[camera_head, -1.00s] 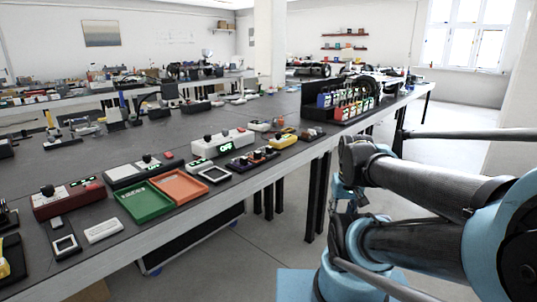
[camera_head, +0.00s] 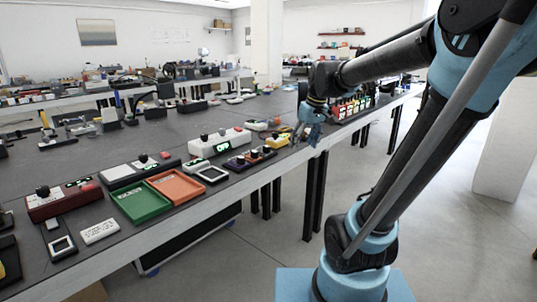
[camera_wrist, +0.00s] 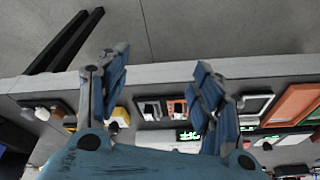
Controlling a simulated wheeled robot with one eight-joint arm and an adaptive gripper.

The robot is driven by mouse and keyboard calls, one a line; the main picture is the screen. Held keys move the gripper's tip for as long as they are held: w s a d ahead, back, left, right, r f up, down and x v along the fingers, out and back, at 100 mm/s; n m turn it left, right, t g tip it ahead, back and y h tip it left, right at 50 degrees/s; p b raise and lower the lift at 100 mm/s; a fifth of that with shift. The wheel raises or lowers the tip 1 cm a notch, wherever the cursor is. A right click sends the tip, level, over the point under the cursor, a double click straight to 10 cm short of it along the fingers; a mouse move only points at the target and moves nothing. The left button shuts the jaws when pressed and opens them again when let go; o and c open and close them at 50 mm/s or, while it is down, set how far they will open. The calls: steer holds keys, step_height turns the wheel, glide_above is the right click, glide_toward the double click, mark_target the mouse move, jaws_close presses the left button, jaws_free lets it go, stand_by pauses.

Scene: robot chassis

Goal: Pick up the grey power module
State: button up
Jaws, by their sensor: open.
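My gripper (camera_head: 308,130) is above the right part of the long dark workbench, near its front edge, by a yellow module (camera_head: 278,140). In the wrist view my gripper (camera_wrist: 160,58) has its blue fingers spread wide with nothing between them. I cannot tell for sure which device is the grey power module. Candidates are a light box with a green display and black knobs (camera_head: 220,142), and a flat dark-and-light box with a knob (camera_head: 140,168) behind the trays. The light box also shows, partly covered by the fingers, in the wrist view (camera_wrist: 172,139).
A green tray (camera_head: 140,214) and an orange tray (camera_head: 176,199) lie near the bench's front edge. A white-framed square (camera_head: 212,174) and a dark purple module (camera_head: 242,163) are beside them. A rack of colored modules (camera_head: 352,108) stands further right.

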steer(key=w+a+r+n+y, duration=0.1)
steer(key=w+a+r+n, duration=0.15)
steer(key=w+a, duration=0.4)
steer(key=w+a+r+n, duration=0.2)
steer(key=w+a+r, duration=0.1)
steer(key=w, duration=0.6)
glide_toward(265, 146)
steer(key=shift+y, duration=0.3)
steer(key=x, duration=0.5)
steer(key=shift+d+f, duration=0.25)
steer(key=shift+d, duration=0.05)
steer(key=shift+w+x, duration=0.15)
steer(key=shift+x, duration=1.15)
steer(key=shift+w+x, duration=0.15)
steer(key=shift+x, duration=1.15)
steer(key=shift+r, duration=0.1)
steer(key=c, duration=0.8)
